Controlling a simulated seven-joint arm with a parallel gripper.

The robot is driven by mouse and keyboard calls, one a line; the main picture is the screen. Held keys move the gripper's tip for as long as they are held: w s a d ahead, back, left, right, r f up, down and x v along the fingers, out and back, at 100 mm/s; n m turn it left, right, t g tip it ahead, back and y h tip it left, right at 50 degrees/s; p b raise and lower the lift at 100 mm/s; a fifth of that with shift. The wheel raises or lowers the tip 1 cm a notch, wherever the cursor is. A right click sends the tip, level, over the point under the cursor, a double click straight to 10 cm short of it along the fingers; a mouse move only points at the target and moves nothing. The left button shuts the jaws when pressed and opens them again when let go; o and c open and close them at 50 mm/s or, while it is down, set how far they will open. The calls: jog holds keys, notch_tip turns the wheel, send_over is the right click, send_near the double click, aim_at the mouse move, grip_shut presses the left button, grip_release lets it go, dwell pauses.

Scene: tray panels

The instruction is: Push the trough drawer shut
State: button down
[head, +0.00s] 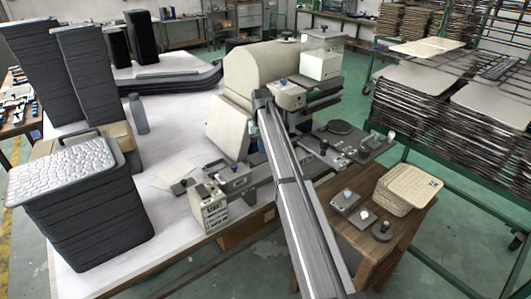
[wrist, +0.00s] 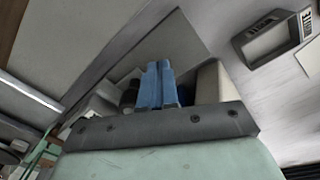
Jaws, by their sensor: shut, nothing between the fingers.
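In the wrist view my gripper (wrist: 158,84) shows as two blue fingers side by side, shut and empty, beyond a dark bar and a pale green hand body. A wide flat grey panel (wrist: 185,45) lies beyond the fingers. I cannot make out my gripper clearly in the head view. A long grey channel-shaped beam (head: 297,198) slopes from the middle machine to the bottom edge there. I cannot tell for sure which part is the trough drawer, nor how far it stands open. No contact between the fingers and a drawer front can be seen.
A white table holds stacks of dark trays (head: 80,225) at left and a large beige machine body (head: 262,70). A wooden stand (head: 355,240) with small parts is at right. Racks of stacked panels (head: 435,115) stand behind it. A grey handle-like frame (wrist: 270,55) shows in the wrist view.

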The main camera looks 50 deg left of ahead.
notch_tip(320, 180, up, 7)
dwell(0.9)
jog(key=shift+s, duration=0.1)
dwell(0.3)
